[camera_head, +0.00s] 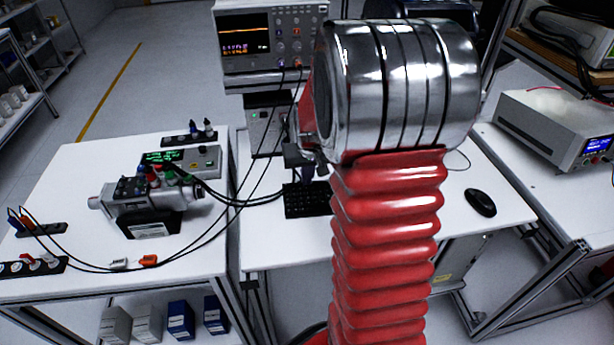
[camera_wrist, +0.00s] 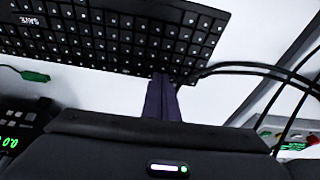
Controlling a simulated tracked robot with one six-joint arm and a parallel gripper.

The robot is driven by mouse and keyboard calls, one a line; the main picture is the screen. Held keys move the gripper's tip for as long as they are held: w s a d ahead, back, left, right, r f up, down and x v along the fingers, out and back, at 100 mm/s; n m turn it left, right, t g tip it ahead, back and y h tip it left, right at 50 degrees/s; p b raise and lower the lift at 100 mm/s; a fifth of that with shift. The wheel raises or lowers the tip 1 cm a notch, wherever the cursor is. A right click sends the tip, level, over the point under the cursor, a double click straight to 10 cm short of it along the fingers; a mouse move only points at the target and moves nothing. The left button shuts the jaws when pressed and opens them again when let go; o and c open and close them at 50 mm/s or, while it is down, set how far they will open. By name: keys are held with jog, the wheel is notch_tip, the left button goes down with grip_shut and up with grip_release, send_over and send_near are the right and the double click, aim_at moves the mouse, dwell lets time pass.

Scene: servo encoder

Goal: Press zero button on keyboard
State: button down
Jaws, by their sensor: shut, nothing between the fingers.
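The black keyboard (camera_head: 303,203) lies on the white middle table, partly hidden behind my red arm in the head view. In the wrist view the keyboard (camera_wrist: 110,35) fills the top, slanted, with rows of small pale-marked keys. The zero key cannot be picked out, as the markings are too small. My gripper (camera_head: 308,174) is above the far part of the keyboard in the head view. In the wrist view my gripper (camera_wrist: 161,80) is shut and empty, its dark fingertips overlapping the keyboard's lower edge. Whether they touch a key cannot be told.
A black mouse (camera_head: 480,202) lies on the table to the right. An oscilloscope (camera_head: 270,45) stands behind. A motor rig (camera_head: 155,200) stands on the left table. Black cables (camera_head: 240,202) run near the keyboard. A power supply (camera_head: 560,125) is at right.

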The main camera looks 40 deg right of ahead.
jog(key=shift+s+a+f, duration=0.1)
jog(key=shift+s+f, duration=0.15)
jog(key=shift+f, duration=0.65)
jog(key=shift+w+r, duration=0.15)
jog(key=shift+r, duration=0.45)
jog(key=w+v, duration=0.1)
jog(key=v, duration=1.2)
jog(key=shift+d+r, duration=0.3)
jog(key=shift+r, duration=0.2)
